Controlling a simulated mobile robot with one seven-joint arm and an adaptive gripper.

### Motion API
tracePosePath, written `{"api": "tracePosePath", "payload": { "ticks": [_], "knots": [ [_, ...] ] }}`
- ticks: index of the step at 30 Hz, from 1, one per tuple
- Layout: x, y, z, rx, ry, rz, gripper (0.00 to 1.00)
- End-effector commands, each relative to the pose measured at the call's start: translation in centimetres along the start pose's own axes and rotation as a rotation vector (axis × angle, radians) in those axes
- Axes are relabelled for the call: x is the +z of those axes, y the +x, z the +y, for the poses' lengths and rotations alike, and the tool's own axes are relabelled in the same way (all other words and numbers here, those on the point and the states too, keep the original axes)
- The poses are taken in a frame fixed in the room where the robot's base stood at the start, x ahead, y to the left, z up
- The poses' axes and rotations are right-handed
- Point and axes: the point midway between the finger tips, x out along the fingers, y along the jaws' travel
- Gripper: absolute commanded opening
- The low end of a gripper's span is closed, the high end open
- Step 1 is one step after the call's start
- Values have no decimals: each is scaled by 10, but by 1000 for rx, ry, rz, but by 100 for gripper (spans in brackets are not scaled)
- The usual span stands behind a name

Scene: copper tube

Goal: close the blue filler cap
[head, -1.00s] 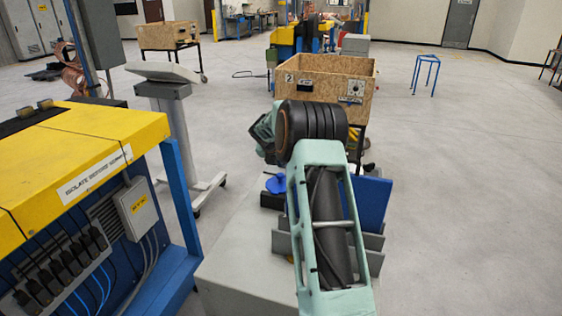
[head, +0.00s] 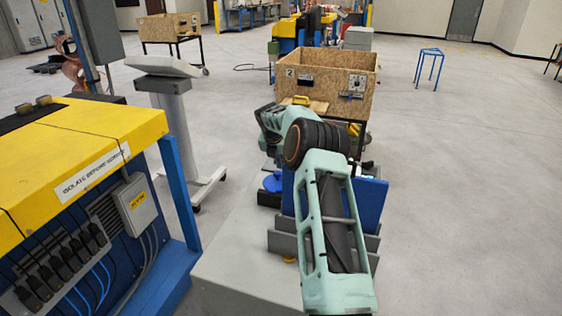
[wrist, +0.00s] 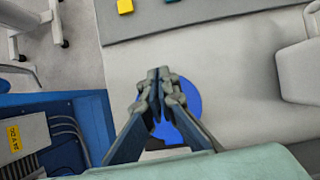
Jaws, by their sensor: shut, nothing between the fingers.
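The blue filler cap shows as a round blue disc (wrist: 188,98) in the wrist view, partly covered by my fingers. In the head view a small blue round shape (head: 272,183), likely the same cap, sits left of my arm, above a black block. My gripper (wrist: 158,74) is shut and empty, its fingertips overlapping the upper left of the disc in the wrist view. I cannot tell whether they touch it, nor whether the cap is open. My arm hides the gripper in the head view.
The pale grey top (head: 235,255) carries grey plates and a blue upright panel (head: 373,205) beside my arm. A wooden crate (head: 330,88) stands behind. A yellow-and-blue machine (head: 75,150) is at left. The wrist view shows a grey strip (wrist: 215,16) with small blocks.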

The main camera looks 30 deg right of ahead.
Motion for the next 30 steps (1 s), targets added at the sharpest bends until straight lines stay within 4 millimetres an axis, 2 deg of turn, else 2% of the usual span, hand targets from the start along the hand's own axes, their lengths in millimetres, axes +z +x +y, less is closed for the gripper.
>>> {"api": "tracePosePath", "payload": {
  "ticks": [10, 30],
  "knots": [
    [-1, 6, 2, 2, 2, 59, 0],
    [-1, 5, 2, 2, 2, 68, 0]
  ]
}}
